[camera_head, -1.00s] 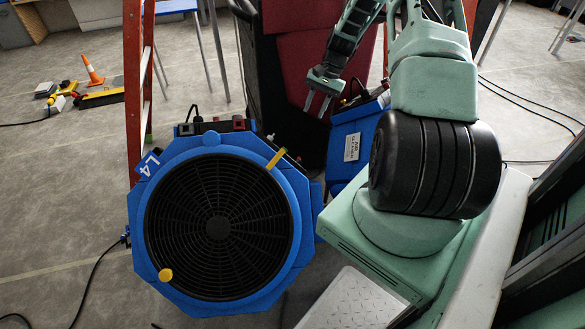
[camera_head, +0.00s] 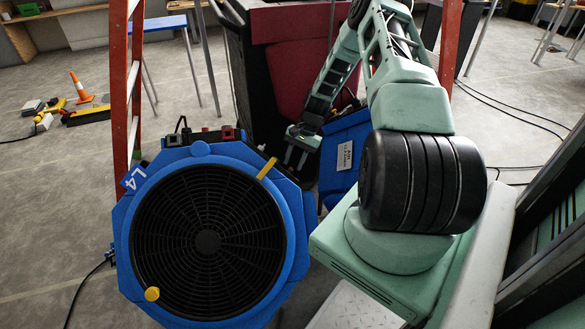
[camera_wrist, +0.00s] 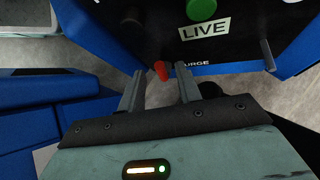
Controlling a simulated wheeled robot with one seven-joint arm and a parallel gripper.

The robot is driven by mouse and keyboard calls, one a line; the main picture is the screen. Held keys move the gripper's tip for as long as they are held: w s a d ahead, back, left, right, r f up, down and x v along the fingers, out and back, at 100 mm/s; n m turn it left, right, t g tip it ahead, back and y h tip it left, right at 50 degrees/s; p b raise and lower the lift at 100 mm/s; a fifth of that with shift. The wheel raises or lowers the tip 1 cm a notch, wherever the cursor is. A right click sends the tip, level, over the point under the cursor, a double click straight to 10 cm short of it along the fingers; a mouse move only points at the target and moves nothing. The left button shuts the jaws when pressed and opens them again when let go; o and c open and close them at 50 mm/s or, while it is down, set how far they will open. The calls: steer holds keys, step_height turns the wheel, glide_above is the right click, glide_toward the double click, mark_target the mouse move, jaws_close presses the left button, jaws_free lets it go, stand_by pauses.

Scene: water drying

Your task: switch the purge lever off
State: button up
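In the head view my gripper (camera_head: 296,156) points down between the blue fan unit (camera_head: 297,215) and a blue box (camera_head: 333,180); the lever is not distinguishable there.
The fan has a yellow handle (camera_head: 267,168) and a yellow knob (camera_head: 152,294). A red ladder (camera_head: 118,80) stands behind it. A dark cart (camera_head: 255,80) with red panels stands behind the gripper. An orange cone (camera_head: 81,88) and cables lie on the floor.

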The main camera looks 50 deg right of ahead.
steer(key=shift+x, duration=1.1)
jaws_close()
steer(key=shift+s+n+t+p, duration=0.3)
steer(key=shift+t, duration=0.1)
steer(key=shift+s+f+n+t, duration=0.15)
steer(key=shift+f+n+t, duration=0.05)
steer(key=shift+n+t, duration=0.25)
jaws_free()
